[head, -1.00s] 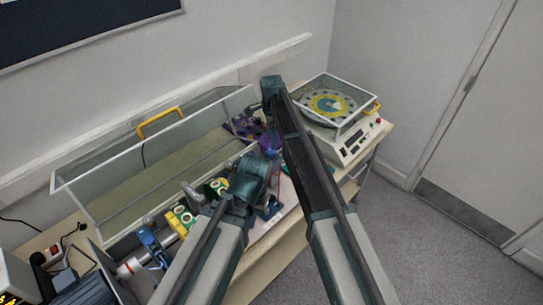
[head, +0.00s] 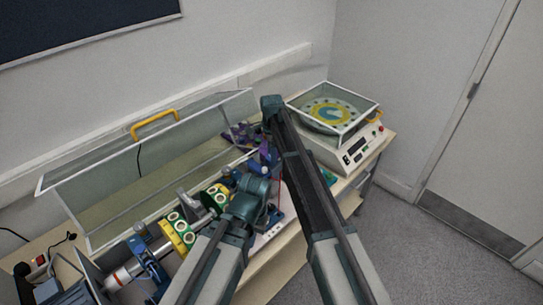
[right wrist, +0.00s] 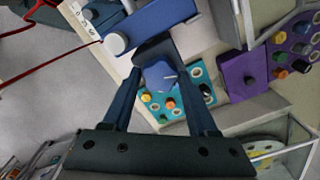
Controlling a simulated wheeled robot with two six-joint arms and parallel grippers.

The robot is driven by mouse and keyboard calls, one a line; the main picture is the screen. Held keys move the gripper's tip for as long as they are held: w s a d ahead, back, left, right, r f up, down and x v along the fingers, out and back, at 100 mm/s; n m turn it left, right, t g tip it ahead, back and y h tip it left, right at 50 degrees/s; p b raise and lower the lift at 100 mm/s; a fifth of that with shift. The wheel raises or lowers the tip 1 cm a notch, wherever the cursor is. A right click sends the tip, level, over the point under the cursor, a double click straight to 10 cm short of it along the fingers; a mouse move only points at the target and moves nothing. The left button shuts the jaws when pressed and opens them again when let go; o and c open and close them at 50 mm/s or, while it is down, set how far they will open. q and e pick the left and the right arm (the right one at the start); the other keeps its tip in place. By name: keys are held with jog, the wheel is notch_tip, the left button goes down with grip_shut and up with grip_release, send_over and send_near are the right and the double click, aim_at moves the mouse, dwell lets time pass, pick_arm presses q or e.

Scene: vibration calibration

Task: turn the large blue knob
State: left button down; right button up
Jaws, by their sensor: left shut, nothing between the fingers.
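In the right wrist view a blue knob (right wrist: 160,76) with a white pointer line stands between the fingers of my right gripper (right wrist: 160,82). These fingers are apart, one on each side of the knob; whether they touch it I cannot tell. In the head view my right arm reaches up the middle, and its fingertips are hidden. My left gripper (head: 271,212) is low in the middle of the head view, shut and empty, over the bench front.
A teal panel with small knobs (right wrist: 170,102) and a purple panel (right wrist: 244,76) lie beside the blue knob. A white instrument with a glass cover (head: 350,150) stands at right. A long clear cover with a yellow handle (head: 155,124) is at left. Red cables (right wrist: 60,67) run nearby.

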grip_shut()
